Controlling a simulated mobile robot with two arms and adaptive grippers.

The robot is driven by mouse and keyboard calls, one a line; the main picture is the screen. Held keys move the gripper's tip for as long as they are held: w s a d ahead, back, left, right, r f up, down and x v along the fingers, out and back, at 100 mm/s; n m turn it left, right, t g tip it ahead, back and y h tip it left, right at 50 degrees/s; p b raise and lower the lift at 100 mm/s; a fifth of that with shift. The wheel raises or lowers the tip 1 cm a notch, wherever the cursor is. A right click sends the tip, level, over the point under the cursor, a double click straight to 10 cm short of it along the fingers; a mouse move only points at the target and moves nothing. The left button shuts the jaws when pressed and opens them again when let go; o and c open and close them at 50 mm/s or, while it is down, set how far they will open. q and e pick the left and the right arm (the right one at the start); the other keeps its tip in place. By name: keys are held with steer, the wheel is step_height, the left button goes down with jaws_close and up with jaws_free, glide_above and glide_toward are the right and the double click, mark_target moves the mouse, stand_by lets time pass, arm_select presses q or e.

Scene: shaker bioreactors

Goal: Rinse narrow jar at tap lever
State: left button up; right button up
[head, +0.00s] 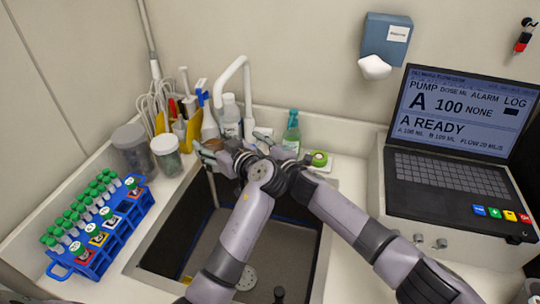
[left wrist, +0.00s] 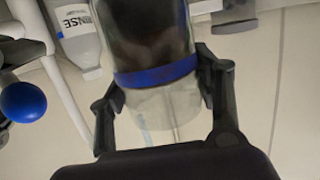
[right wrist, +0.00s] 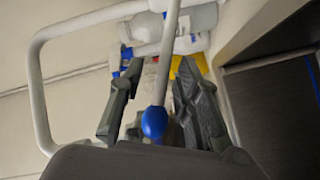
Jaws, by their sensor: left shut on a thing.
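The narrow jar (left wrist: 155,100) is clear with a blue band and dark contents. In the left wrist view it sits between the two fingers of my left gripper (head: 212,152), which is shut on it. In the head view the jar is mostly hidden at the gripper, over the sink's back left. The tap (head: 235,75) is a white bent pipe behind the sink. The tap lever (right wrist: 155,122) has a blue ball end, which also shows in the left wrist view. My right gripper (head: 262,140) is open, with its fingers on either side of the lever; contact is unclear.
The sink (head: 285,255) lies under my arms. A green-capped bottle (head: 291,132) stands behind. A laptop-like pump controller (head: 450,170) is at the right.

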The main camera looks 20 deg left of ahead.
steer(key=v, duration=1.1)
steer(key=shift+s+d+f, duration=0.1)
stand_by(0.5)
steer(key=w+a+f+n+g+y, duration=0.1)
steer(key=w+a+n+g+y, duration=0.1)
steer(key=w+a, duration=0.3)
steer(key=shift+w+a+n+g+y, duration=0.3)
steer(key=shift+a+y, duration=0.4)
steer(key=shift+a, duration=0.75)
steer(key=shift+s, duration=0.1)
steer(key=shift+c, duration=0.2)
jaws_close()
